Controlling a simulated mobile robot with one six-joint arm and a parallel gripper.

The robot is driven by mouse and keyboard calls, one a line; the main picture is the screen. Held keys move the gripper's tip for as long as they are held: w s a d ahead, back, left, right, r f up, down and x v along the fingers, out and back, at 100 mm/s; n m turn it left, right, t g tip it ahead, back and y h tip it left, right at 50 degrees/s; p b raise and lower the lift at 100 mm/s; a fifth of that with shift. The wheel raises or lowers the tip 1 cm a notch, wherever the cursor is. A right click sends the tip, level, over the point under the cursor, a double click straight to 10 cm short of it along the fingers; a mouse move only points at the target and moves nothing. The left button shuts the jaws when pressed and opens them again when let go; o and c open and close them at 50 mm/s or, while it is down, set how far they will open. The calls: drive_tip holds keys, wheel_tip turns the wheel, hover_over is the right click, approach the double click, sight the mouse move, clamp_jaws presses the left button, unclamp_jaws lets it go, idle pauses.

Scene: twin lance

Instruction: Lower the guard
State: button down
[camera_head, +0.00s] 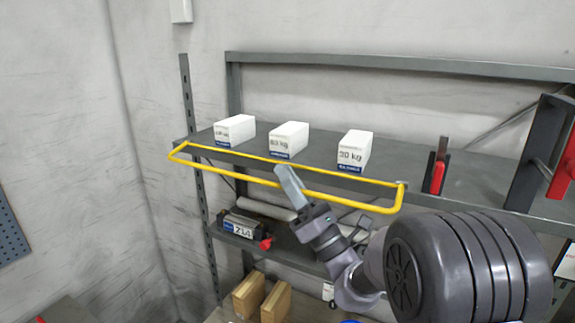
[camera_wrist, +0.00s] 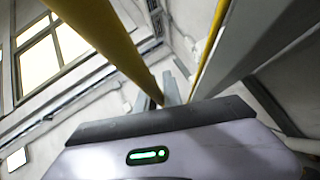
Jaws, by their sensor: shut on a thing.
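The guard is a yellow tubular frame (camera_head: 232,175) along the front of the upper grey shelf. Its long outer bar sticks out in front of the shelf edge and shows a little below the inner bar in the head view. Short arms at both ends join it to the inner bar. My gripper (camera_head: 287,178) comes from below right and is shut on the outer bar near its middle. In the wrist view the yellow bar (camera_wrist: 105,35) runs down to the pale fingers (camera_wrist: 171,88); the exact contact is partly hidden.
Three white weight boxes (camera_head: 235,130) (camera_head: 289,139) (camera_head: 354,151) stand on the upper shelf (camera_head: 310,168). A red-handled clamp (camera_head: 437,170) is right of the guard. A dark device (camera_head: 245,231) with a red knob sits on the lower shelf. Wooden blocks (camera_head: 262,298) are below.

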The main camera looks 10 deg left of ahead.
drive_tip(key=shift+r+m+t+h+p, duration=0.3)
drive_tip(key=shift+m+t+h+p, duration=0.35)
drive_tip(key=shift+m, duration=0.45)
drive_tip(key=c, duration=1.5)
unclamp_jaws()
drive_tip(key=b+v, duration=1.2)
drive_tip(key=v, duration=0.5)
drive_tip(key=shift+s+d, duration=0.2)
